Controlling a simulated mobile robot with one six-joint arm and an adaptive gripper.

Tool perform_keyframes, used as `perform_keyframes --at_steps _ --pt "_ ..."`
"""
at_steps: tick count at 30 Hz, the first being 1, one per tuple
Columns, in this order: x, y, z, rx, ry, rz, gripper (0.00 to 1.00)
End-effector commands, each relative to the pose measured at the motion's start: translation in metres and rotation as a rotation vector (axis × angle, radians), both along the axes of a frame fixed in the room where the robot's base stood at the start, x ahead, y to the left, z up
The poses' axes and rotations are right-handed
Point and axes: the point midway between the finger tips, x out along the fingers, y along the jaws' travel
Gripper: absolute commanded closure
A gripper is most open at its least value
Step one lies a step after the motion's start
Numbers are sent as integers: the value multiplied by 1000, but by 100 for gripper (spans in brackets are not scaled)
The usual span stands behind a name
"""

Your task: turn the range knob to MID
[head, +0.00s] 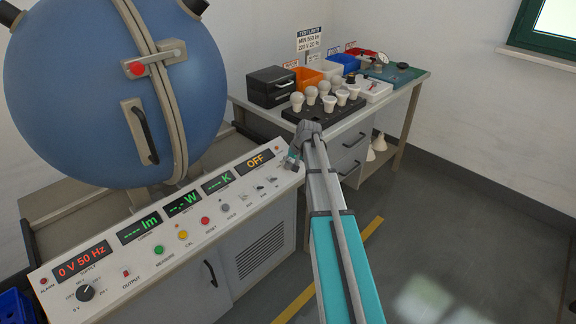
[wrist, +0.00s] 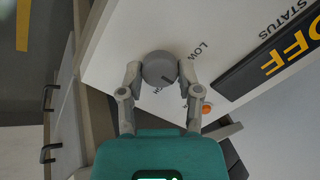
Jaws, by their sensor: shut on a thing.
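The range knob (wrist: 157,66) is a round grey knob on the pale console top, in the middle of the wrist view. My gripper (wrist: 159,73) is shut on it, with one finger on each side. A short dark mark shows on the knob's lower right. In the head view my gripper (head: 291,160) is at the console's right end, and I cannot make out the knob there.
In the wrist view, an orange lamp (wrist: 206,108) and the STATUS display reading OFF (wrist: 275,55) are close by. In the head view, the console (head: 150,262) carries several buttons and switches beside the blue sphere (head: 90,90). A black tray of bulbs (head: 318,125) stands on the bench behind.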

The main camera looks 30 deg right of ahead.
Motion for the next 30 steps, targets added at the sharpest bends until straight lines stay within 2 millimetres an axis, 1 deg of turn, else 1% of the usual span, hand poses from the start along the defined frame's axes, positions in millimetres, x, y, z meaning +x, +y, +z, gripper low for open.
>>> perform_keyframes --at_steps 1,11,12,16,17,30 --pt "-3 0 -1 -1 8 -2 100" --pt "-4 -1 -1 -1 10 -4 100" --pt "-4 -1 -1 -1 10 -4 49" --pt "-3 -1 -1 -1 7 -3 25" --pt "-3 -1 -1 -1 7 -3 22" --pt "-1 0 0 1 3 -3 22"
